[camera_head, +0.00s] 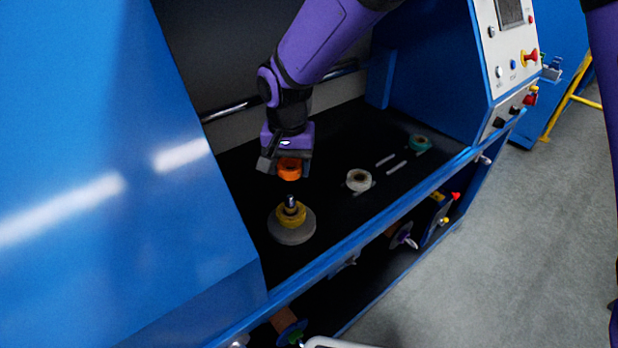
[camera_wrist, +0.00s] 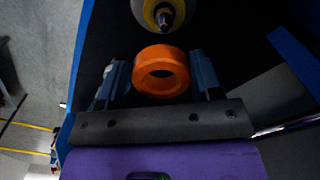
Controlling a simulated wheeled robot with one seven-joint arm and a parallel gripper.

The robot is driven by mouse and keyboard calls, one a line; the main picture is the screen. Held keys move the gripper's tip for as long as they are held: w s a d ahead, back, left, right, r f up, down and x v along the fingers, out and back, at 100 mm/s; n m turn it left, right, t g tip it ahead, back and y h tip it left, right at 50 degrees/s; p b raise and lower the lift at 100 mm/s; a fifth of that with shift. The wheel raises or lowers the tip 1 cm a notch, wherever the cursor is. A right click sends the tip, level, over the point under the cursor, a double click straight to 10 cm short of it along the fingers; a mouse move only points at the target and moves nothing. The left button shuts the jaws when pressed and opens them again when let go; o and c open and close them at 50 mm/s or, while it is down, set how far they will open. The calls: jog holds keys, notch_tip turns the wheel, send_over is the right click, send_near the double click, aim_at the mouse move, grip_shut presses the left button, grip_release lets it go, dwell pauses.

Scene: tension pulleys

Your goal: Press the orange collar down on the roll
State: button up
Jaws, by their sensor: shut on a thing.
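The orange collar (camera_head: 289,169) is a thick ring held in my gripper (camera_head: 286,170), above the black bed of the machine. In the wrist view the collar (camera_wrist: 161,71) sits between the two fingers of my gripper (camera_wrist: 161,75), its hole showing. The roll (camera_head: 292,226) stands on the bed as a wide grey disc with a yellow ring (camera_head: 289,213) and a dark spindle (camera_head: 291,202) rising from its middle. In the head view the collar is above and behind the spindle, apart from it. The wrist view shows the roll's yellow part (camera_wrist: 163,14) beyond the collar, cut by the top edge.
A white roll (camera_head: 359,180) and a green roll (camera_head: 419,143) sit on the bed to the right, with slots between them. A blue rail (camera_head: 360,227) runs along the front edge. A metal bar (camera_head: 225,112) crosses behind. Blue panels flank the bed.

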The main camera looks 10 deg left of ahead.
aim_at(289, 198)
jog(key=shift+a+f, duration=0.15)
jog(key=shift+f, duration=1.5)
jog(key=shift+a+f, duration=0.15)
jog(key=shift+f, duration=1.45)
jog(key=shift+f, duration=0.4)
jog(key=shift+f, duration=1.1)
jog(key=shift+f, duration=0.4)
jog(key=shift+f, duration=1.15)
jog(key=o, duration=1)
